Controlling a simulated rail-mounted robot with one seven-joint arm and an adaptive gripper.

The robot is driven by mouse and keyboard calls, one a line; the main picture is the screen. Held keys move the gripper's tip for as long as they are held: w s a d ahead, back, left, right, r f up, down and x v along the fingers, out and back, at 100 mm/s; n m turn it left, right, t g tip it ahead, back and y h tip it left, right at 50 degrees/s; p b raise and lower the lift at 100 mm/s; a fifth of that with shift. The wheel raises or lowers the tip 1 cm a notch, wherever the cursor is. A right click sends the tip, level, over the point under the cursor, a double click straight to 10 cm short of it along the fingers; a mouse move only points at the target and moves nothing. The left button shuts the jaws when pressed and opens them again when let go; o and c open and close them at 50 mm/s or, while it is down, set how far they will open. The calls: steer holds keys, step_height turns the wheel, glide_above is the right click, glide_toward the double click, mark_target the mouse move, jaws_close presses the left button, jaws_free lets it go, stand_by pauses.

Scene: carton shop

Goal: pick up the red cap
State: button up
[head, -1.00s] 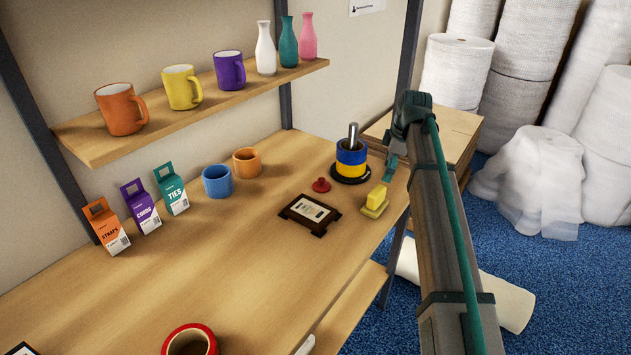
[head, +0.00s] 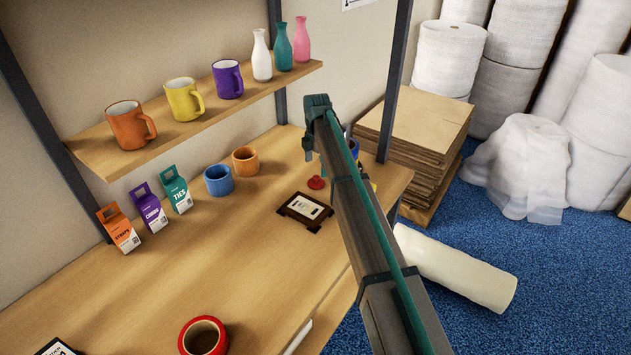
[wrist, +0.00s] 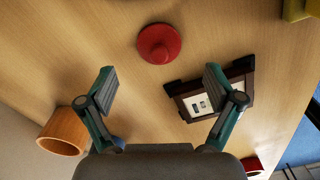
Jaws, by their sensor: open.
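The red cap (head: 316,182) lies on the wooden bench in the head view, close to a dark framed label stand. In the wrist view the red cap (wrist: 159,44) sits top centre, ahead of the gap between my fingers. My gripper (wrist: 160,80) is open and empty, with a finger to each side below the cap and apart from it. In the head view my arm reaches over the bench and its end (head: 310,150) is above and just behind the cap; the fingers are hard to make out there.
The dark frame (head: 304,211) lies close to the cap. Blue (head: 219,180) and orange (head: 246,160) cups stand left of it. A shelf (head: 190,122) with mugs and vases hangs above.

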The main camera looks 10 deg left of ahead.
mark_target(316, 176)
steer(key=shift+f+p, duration=1.15)
steer(key=shift+f, duration=1.75)
steer(key=c, duration=1)
steer(key=shift+r, duration=0.15)
steer(key=shift+c, duration=0.2)
